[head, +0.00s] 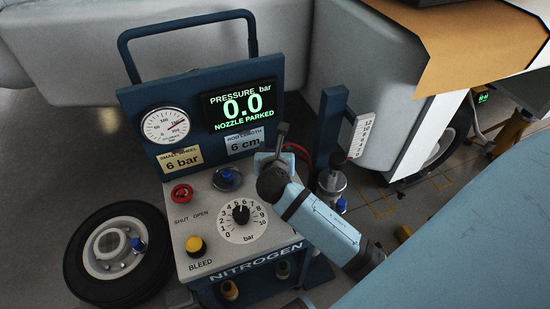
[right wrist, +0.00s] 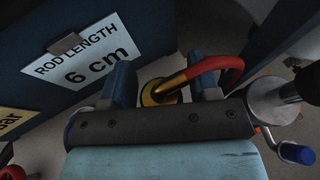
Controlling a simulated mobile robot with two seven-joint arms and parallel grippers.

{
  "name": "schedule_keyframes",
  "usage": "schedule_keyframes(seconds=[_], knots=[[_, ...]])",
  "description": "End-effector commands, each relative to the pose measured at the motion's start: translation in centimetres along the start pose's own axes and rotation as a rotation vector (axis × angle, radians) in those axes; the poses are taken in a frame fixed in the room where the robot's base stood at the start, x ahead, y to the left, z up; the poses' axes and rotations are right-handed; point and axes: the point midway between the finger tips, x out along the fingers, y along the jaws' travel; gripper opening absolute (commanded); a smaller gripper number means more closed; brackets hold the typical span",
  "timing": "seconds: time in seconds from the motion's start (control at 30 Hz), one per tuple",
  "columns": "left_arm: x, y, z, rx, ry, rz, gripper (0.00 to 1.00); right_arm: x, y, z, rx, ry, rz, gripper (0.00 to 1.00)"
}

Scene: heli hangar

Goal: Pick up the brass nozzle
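The brass nozzle (right wrist: 158,92) shows in the right wrist view as a gold-coloured round piece with a red hose (right wrist: 217,66) bending away from it to the right. My right gripper (right wrist: 164,84) is open, with one blue finger on each side of the nozzle and gaps between. I cannot tell how deep the nozzle sits between the fingers. In the head view my right gripper (head: 270,156) is over the back right of the nitrogen cart and hides the nozzle; part of the red hose (head: 301,152) shows behind it. My left gripper is not in view.
The nitrogen cart (head: 197,222) carries knobs, a gauge (head: 166,125) and a display (head: 240,107) reading 0.0 and "NOZZLE PARKED". A wheel (head: 117,252) lies at left. A blue post (head: 330,125) and a metal cylinder (head: 331,187) stand close right of my gripper.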

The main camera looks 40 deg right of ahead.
Motion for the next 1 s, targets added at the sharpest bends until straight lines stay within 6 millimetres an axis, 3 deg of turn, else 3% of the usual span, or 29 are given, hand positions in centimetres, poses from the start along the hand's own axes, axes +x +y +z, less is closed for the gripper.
schedule_keyframes(seconds=[0.03, 0.2, 0.47, 0.67, 1.0], knots=[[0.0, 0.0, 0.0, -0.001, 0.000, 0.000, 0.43, 0.0, 0.0, 0.0, 0.000, 0.000, 0.000, 0.44], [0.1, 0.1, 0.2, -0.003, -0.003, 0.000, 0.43, 0.0, 0.0, 0.0, 0.000, 0.000, 0.000, 0.08], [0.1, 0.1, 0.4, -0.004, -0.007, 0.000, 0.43, 0.0, 0.0, 0.1, 0.000, -0.001, 0.000, 0.08], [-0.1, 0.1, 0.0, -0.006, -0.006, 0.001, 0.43, -0.5, 0.0, 1.4, 0.000, -0.002, 0.000, 0.08], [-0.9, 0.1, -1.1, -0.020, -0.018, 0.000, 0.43, -3.0, 0.0, 8.4, 0.003, -0.005, 0.000, 0.08]])
